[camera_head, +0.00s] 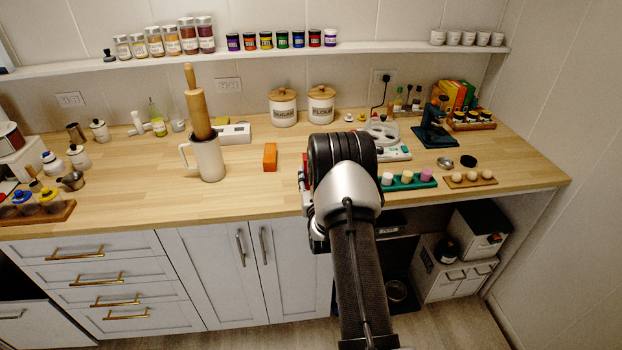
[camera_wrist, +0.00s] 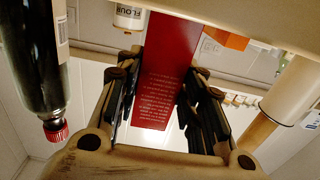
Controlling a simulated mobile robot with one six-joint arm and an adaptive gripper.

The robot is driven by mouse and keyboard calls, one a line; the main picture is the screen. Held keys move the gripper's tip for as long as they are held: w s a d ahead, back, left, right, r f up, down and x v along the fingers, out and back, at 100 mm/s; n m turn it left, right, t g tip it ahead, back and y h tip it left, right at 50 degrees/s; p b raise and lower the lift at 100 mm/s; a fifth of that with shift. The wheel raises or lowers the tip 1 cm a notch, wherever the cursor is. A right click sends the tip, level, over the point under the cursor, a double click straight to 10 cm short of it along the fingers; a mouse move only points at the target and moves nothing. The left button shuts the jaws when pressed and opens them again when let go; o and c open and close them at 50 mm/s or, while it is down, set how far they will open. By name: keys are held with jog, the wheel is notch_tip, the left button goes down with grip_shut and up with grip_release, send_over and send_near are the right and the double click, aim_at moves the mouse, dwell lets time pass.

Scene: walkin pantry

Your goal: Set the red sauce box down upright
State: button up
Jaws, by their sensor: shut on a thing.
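The red sauce box (camera_wrist: 168,70) is in the wrist view, between the two black fingers of my gripper (camera_wrist: 162,82). My gripper is shut on it, and its printed side faces the camera. The box's long edges run nearly in line with the fingers, with a slight slant. Its far end overlaps the wooden counter (camera_wrist: 275,12) at the top of this view; I cannot tell whether it touches. In the head view my wrist covers the fingers and most or all of the box, above the counter (camera_head: 240,190).
An orange block (camera_head: 269,157) stands left of my wrist, with a white pitcher (camera_head: 206,158) holding a rolling pin farther left. A teal tray (camera_head: 406,182) is close on the right. A dark red-capped bottle (camera_wrist: 35,65) is near in the wrist view. Front counter left of my wrist is clear.

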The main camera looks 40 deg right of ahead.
jog(key=shift+f, duration=0.15)
jog(key=o, duration=1.1)
